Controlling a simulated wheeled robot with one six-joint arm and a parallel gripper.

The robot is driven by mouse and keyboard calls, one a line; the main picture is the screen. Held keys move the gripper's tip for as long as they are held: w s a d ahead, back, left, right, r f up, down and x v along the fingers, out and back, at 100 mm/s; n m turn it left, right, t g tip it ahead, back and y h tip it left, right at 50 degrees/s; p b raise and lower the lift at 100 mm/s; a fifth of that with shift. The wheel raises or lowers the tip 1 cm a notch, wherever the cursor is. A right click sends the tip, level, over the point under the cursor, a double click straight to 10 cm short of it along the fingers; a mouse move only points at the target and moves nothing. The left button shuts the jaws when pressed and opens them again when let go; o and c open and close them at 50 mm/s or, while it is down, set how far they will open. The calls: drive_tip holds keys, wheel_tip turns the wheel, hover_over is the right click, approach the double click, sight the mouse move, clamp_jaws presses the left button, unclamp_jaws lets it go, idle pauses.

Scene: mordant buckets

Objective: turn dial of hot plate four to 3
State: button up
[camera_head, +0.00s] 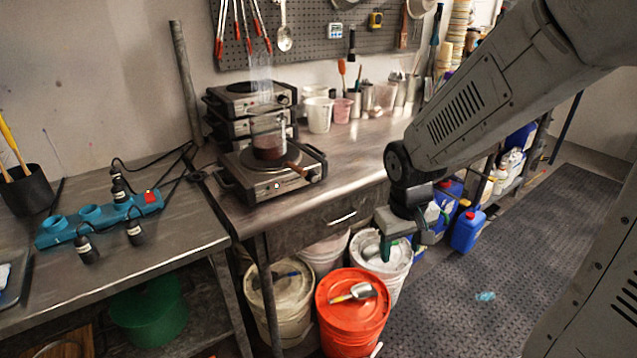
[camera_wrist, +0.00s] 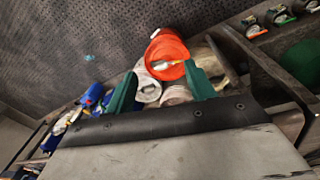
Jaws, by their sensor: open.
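A hot plate (camera_head: 262,186) stands alone at the front of the metal bench, with a glass beaker (camera_head: 269,146) of dark red liquid on it. Its front panel shows a small lit green lamp and a dark dial (camera_head: 312,176) at the right end. Behind it is a stack of hot plates (camera_head: 248,100), the top one with a dial (camera_head: 284,99) at its right. I cannot read their numbers or dial settings. My gripper (camera_head: 402,246) is open and empty, right of the bench front, pointing down. Its green fingers (camera_wrist: 160,72) are apart in the wrist view.
An orange-lidded bucket (camera_head: 353,305) with a scoop and several white buckets (camera_head: 281,290) stand below the bench. The dark floor mat (camera_head: 470,300) at right is mostly clear.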

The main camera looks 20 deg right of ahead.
drive_tip(key=w+d+f+n+t, duration=0.1)
drive_tip(key=w+f+t, duration=0.3)
drive_tip(key=w+f, duration=0.6)
drive_tip(key=n+t+y, duration=0.3)
drive_tip(key=t+y, duration=0.4)
drive_tip(key=t, duration=0.6)
approach(315, 179)
drive_tip(key=x, duration=0.8)
drive_tip(key=c, duration=1)
